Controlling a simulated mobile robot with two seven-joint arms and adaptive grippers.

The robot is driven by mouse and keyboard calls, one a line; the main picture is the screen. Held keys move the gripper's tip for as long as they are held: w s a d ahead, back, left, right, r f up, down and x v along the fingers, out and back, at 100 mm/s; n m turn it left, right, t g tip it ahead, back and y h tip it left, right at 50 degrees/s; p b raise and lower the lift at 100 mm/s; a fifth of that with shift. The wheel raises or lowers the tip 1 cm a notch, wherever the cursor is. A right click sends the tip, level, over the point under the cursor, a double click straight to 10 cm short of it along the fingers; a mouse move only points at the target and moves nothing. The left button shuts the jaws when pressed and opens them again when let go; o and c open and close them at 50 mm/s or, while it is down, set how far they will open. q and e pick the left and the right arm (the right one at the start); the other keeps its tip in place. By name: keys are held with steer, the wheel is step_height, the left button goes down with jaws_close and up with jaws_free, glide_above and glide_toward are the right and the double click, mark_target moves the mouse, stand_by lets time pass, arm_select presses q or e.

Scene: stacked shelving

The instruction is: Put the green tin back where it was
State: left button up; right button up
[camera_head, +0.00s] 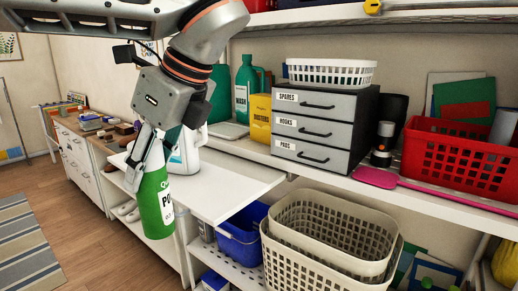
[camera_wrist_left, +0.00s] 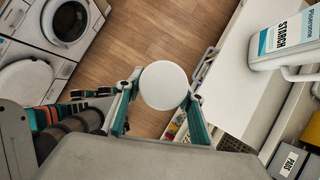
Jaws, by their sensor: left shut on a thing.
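The green tin (camera_head: 153,205) with a white label hangs upright in my left gripper (camera_head: 147,160), in front of the left edge of the white pull-out board (camera_head: 225,187). The fingers close around its upper part. In the left wrist view, its round white top (camera_wrist_left: 164,85) sits between the two fingers of my left gripper (camera_wrist_left: 163,102). The tin is clear of the board, over the floor side. My right gripper is in neither view.
A white starch jug (camera_wrist_left: 285,42) stands on the board beside the gripper; it shows partly in the head view (camera_head: 188,152). Grey drawers (camera_head: 312,130), a yellow dusters pack (camera_head: 260,118) and a red basket (camera_head: 455,155) fill the shelf. Beige baskets (camera_head: 330,240) sit below. The board's front is bare.

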arm_select(q)
steer(key=a+f+n+g+h, duration=0.2)
steer(key=a+f+n+g, duration=0.1)
steer(key=f+n, duration=0.5)
steer(key=s+a+f+n+g+h, duration=0.1)
steer(key=a+f+n+g+h, duration=0.1)
steer(key=f+n, duration=0.7)
steer(key=shift+a+f+n+g, duration=0.3)
steer(key=shift+a+n+g, duration=0.3)
steer(key=shift+a+g, duration=0.5)
steer(key=shift+d, duration=0.25)
steer(key=shift+s+a, duration=0.1)
steer(key=shift+a, duration=0.05)
